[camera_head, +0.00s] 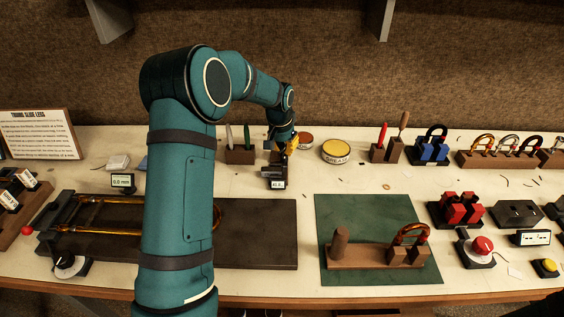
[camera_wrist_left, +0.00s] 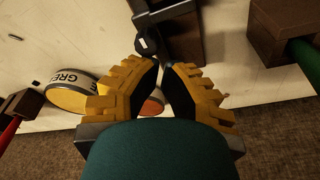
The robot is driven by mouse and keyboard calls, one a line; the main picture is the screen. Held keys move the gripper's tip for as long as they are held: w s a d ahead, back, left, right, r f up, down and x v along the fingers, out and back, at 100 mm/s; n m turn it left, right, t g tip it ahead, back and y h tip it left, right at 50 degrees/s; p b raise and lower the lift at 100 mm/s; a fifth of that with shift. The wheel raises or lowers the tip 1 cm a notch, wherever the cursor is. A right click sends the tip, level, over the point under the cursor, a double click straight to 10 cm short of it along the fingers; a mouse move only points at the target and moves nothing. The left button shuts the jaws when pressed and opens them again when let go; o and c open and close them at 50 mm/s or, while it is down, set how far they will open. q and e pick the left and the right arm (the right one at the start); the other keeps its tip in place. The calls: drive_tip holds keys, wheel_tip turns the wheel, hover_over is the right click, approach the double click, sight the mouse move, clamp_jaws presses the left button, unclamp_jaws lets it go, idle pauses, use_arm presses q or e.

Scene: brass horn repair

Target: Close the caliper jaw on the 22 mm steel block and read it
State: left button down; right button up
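The caliper (camera_head: 277,170) stands on the bench behind the dark mat, a dark block-like stand with a small display at its front. The display's digits are too small to read surely. My left gripper (camera_head: 291,145), with yellow pads, is low at the caliper's back right. A dark caliper part with a small ring (camera_wrist_left: 147,44) is just beyond the tips; contact cannot be told. I cannot make out the steel block. My right gripper is not in view.
A pen block (camera_head: 240,156) is left of the caliper. A yellow grease tin (camera_head: 336,151) and a small red tin (camera_head: 305,139) are to the right. A green mat (camera_head: 330,210) with a wooden fixture lies in front right. The bench between caliper and green mat is mostly clear.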

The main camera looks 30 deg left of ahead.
use_arm(q)
drive_tip(key=shift+f, duration=0.25)
drive_tip(key=shift+s+d+b, duration=0.35)
drive_tip(key=shift+s+d, duration=0.15)
drive_tip(key=shift+s, duration=0.3)
idle(0.9)
drive_tip(key=shift+w+a, duration=0.1)
drive_tip(key=shift+w, duration=0.05)
drive_tip(key=shift+w+a+p, duration=0.15)
drive_tip(key=shift+w+p, duration=0.15)
drive_tip(key=shift+r, duration=0.1)
wheel_tip(320, 180, up, 8)
drive_tip(key=p, duration=0.5)
drive_tip(key=shift+p, duration=0.4)
idle(0.6)
